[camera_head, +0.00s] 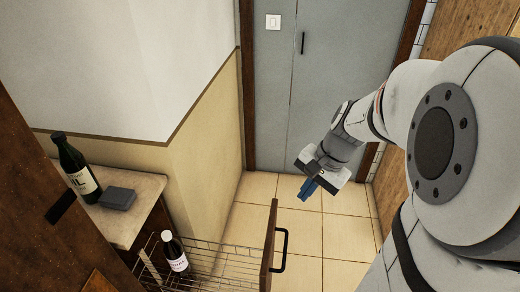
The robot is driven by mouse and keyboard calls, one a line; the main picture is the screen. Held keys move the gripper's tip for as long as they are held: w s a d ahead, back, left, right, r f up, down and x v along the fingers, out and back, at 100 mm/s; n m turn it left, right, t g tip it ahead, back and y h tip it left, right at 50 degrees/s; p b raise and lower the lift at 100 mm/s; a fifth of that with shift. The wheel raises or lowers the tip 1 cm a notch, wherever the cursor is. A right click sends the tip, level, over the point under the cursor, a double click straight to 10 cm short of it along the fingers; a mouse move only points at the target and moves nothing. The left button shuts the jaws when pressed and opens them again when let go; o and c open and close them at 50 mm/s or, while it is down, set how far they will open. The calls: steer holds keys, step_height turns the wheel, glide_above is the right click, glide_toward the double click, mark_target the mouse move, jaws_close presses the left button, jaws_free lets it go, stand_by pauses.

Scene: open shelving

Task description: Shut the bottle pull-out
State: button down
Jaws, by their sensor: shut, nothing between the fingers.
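The bottle pull-out (269,240) stands open at the lower middle. Its brown front is seen nearly edge-on, with a black bar handle (284,250) on its right side. Its wire basket (215,258) reaches left toward the cabinet and holds a dark bottle with a white label (176,258). My gripper (308,190) is shut and empty, its blue fingers pointing down. In the picture it is above and to the right of the pull-out's front, apart from the handle. The lower part of the pull-out is cut off by the frame.
A counter (128,212) at left carries a green bottle (75,170) and a dark grey box (117,198). A beige wall (205,140) stands behind the pull-out. A grey door (330,80) closes the far end. The tiled floor (345,240) right of the handle is clear.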

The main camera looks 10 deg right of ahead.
steer(key=w+d+f+m+t+y+b, duration=0.1)
steer(key=w+d+f+m+y+b, duration=0.2)
steer(key=f, duration=0.5)
steer(key=w+d+f+m+b, duration=0.3)
steer(key=d+f+m, duration=0.15)
steer(key=f, duration=0.25)
steer(key=w+d+f+m+t+y+b, duration=0.1)
steer(key=w+d+f+m+y+b, duration=0.15)
steer(key=f+m, duration=0.4)
steer(key=w+a+f+n+b, duration=0.1)
steer(key=w+a+f, duration=0.3)
steer(key=a+f, duration=0.4)
steer(key=shift+a+f+n+h+b, duration=0.15)
steer(key=shift+a+n+h+b, duration=0.2)
steer(key=shift+a+b, duration=0.55)
steer(key=shift+a, duration=0.25)
